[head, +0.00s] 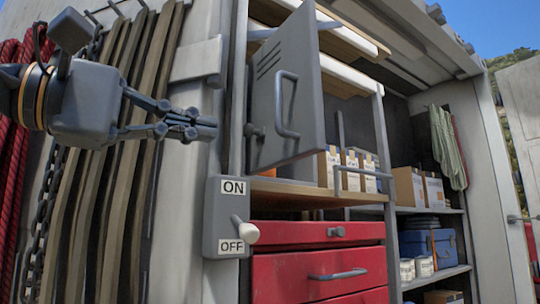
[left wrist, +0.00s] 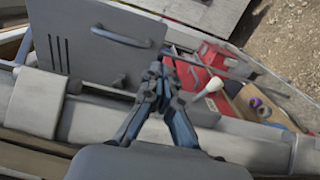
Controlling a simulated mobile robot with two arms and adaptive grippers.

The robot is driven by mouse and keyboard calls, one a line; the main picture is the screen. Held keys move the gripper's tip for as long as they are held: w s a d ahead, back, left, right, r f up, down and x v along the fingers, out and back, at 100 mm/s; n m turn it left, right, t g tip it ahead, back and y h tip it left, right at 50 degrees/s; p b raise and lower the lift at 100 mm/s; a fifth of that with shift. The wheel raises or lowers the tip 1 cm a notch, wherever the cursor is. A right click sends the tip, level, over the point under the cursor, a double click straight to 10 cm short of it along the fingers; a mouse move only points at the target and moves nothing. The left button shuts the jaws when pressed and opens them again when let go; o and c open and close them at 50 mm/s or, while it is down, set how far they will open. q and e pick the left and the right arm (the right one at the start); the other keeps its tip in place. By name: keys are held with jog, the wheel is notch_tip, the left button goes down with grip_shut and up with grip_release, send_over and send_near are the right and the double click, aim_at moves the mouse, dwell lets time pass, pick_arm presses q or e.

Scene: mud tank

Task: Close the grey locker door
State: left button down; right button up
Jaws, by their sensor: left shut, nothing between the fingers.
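The grey locker door (head: 300,95) stands open, swung outward, with vent slots near its top and a bar handle (head: 287,104) on its face. In the left wrist view the door (left wrist: 84,52) is at the upper left, with its handle (left wrist: 122,37) near its top right. My left gripper (head: 208,125) is shut and empty, to the left of the door and apart from it in the head view. In the left wrist view the gripper's closed fingertips (left wrist: 159,72) show near the door's edge; I cannot tell the gap. My right gripper is not in view.
A switch box (head: 228,219) marked ON and OFF, with a white-knobbed lever, sits below the door. A red drawer cabinet (head: 280,275) is beneath the locker shelf. Boxes (head: 412,188) stand on shelves to the right. Hanging straps and a chain (head: 42,225) line the left wall.

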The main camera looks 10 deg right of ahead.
pick_arm(q)
jog(key=p, duration=0.2)
send_near(314, 139)
jog(key=p+x, duration=0.2)
jog(key=x, duration=0.4)
jog(key=shift+r+p, duration=0.15)
jog(key=shift+p, duration=0.15)
jog(key=shift+d, duration=0.55)
jog(key=shift+w, duration=0.15)
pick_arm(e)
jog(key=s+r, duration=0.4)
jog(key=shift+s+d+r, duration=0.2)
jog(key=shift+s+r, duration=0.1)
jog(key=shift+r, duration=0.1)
